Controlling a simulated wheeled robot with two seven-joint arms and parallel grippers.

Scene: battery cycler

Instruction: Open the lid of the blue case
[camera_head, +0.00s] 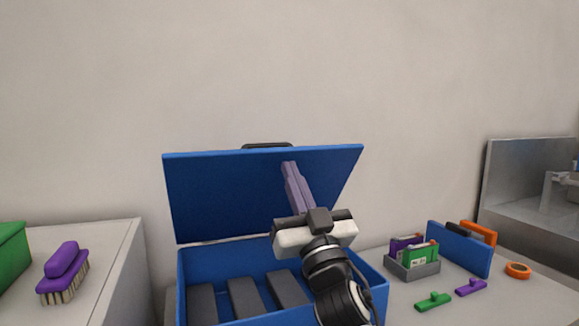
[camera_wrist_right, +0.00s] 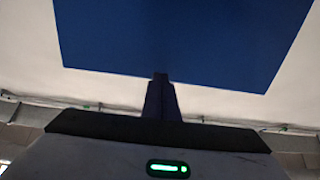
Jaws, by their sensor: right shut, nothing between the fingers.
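The blue case (camera_head: 370,282) stands on the worktop with its lid (camera_head: 225,190) raised and leaning back toward the wall. A dark handle (camera_head: 267,146) shows at the lid's top edge. My right gripper (camera_head: 289,166) is shut and empty. Its fingers point up in front of the lid's inner face; I cannot tell whether they touch it. In the right wrist view the blue lid (camera_wrist_right: 175,40) fills the upper middle, beyond the closed fingertips (camera_wrist_right: 160,77). My arm hides part of the case's right side. My left gripper is not in view.
Several dark blocks (camera_head: 246,296) sit inside the case. To the right are a grey holder (camera_head: 412,268) with cards, a blue divider (camera_head: 458,249), green (camera_head: 433,301) and purple (camera_head: 471,287) pieces and an orange ring (camera_head: 518,270). A purple brush (camera_head: 63,270) lies at left.

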